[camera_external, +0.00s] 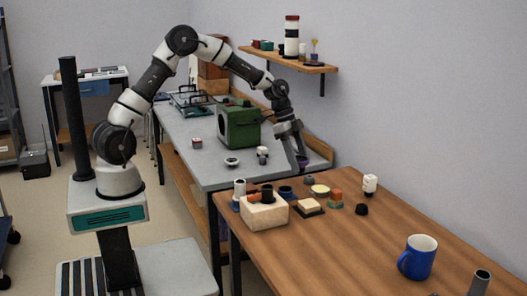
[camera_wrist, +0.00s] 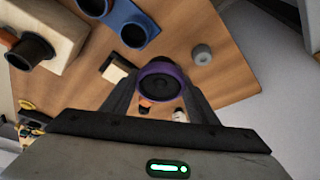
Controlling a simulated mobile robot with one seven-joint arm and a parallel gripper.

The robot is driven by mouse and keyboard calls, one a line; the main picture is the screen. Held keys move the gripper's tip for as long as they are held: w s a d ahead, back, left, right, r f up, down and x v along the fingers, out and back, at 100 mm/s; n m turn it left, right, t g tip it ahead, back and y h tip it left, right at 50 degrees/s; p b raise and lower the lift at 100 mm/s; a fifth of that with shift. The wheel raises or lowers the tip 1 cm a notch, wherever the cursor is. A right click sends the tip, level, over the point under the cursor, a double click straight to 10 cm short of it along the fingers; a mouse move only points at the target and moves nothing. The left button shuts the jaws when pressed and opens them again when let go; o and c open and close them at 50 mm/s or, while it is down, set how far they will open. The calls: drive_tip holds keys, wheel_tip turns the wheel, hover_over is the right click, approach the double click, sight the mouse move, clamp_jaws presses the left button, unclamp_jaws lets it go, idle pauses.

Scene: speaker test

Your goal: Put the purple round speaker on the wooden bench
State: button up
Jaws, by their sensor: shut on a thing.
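The purple round speaker (camera_wrist: 160,82) is between my fingers in the wrist view, with its dark round face and purple rim showing. My gripper (camera_external: 300,167) is shut on it and points down in the external view. There the speaker is mostly hidden by the fingers and too small to make out well. The wooden bench (camera_external: 345,252) is the brown top at the front right. My gripper is near its far end, by the grey table; I cannot tell its height above the wood. Bare wood of the bench (camera_wrist: 225,82) also shows in the wrist view.
A cream box (camera_external: 265,214) holding dark and orange items, a blue mug (camera_external: 417,258), a white item (camera_external: 370,184) and several small things stand on the bench. Its middle front is clear. A green box (camera_external: 239,127) stands on the grey table (camera_external: 178,137). A wall shelf (camera_external: 283,59) is above.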

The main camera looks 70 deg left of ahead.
drive_tip(key=s+d+r+m+g+p, duration=0.1)
drive_tip(key=s+d+m, duration=0.45)
drive_tip(key=d, duration=0.95)
drive_tip(key=s+d+r+m+g+p, duration=0.1)
drive_tip(key=s+d+m+g, duration=0.15)
drive_tip(key=s+d, duration=1)
drive_tip(key=shift+m+t+h, duration=0.25)
drive_tip(key=shift+m+h, duration=0.15)
drive_tip(key=shift+h, duration=0.1)
drive_tip(key=w+d+f, duration=0.1)
drive_tip(key=w+d+f+b, duration=0.1)
drive_tip(key=f, duration=0.1)
drive_tip(key=w+d+f, duration=0.1)
drive_tip(key=d+f, duration=0.1)
drive_tip(key=shift+d+f, duration=0.1)
drive_tip(key=shift+f, duration=0.15)
drive_tip(key=shift+f+b, duration=0.4)
drive_tip(key=shift+f, duration=1.7)
drive_tip(key=shift+f, duration=0.2)
drive_tip(key=o, duration=1.3)
